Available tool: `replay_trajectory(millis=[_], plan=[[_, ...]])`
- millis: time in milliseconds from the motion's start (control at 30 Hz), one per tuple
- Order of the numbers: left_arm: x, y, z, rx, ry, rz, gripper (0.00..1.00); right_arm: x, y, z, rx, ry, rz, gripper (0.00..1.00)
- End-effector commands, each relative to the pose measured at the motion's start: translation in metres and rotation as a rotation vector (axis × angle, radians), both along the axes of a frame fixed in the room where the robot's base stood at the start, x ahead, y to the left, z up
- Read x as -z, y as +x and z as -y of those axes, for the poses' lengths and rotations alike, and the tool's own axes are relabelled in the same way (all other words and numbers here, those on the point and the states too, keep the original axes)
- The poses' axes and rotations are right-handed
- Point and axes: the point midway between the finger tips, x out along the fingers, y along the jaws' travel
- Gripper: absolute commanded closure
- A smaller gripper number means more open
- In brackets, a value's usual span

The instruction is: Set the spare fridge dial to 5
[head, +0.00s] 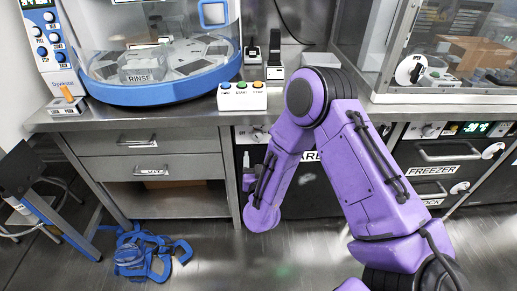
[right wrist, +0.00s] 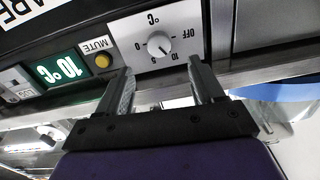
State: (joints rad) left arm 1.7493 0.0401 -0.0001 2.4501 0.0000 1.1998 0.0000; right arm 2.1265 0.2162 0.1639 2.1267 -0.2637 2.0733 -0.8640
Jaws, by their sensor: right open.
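The spare fridge dial (right wrist: 160,44) is a round white knob on a white panel, seen upside down in the right wrist view. OFF, 0, 5 and 10 are printed around it; I cannot tell for sure which mark it points at. In the head view the dial panel (head: 259,135) shows small, left of the partly hidden fridge label (head: 310,156). My right gripper (right wrist: 160,66) is open, its two fingers apart on either side below the dial and not visibly touching it. In the head view it (head: 247,170) is partly hidden by its wrist. My left gripper is not in view.
Beside the dial are a yellow MUTE button (right wrist: 103,61) and a green display (right wrist: 60,68) reading 10°C. A freezer (head: 443,152) stands to the right and drawers (head: 150,170) to the left. Blue loops (head: 150,255) lie on the floor. A three-button box (head: 241,97) sits on the counter.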

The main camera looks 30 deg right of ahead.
Motion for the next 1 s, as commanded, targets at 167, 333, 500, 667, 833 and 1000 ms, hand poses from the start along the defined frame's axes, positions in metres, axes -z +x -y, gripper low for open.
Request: replay_trajectory(millis=[167,333,500,667,833,1000], plan=[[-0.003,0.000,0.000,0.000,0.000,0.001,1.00,-0.002,0.031,0.022,0.006,0.002,0.000,0.33],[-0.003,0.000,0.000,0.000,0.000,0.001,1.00,-0.002,0.061,0.041,0.004,0.002,-0.001,0.33],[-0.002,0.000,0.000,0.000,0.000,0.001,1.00,-0.001,0.078,0.050,0.001,0.002,-0.005,0.33],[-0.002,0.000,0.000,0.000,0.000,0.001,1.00,-0.001,0.081,0.052,0.000,0.001,-0.005,0.33],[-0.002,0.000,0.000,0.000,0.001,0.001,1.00,-0.001,0.080,0.052,0.000,0.001,-0.006,0.46],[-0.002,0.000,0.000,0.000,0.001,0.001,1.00,-0.001,0.080,0.052,0.000,0.001,-0.006,0.89]])
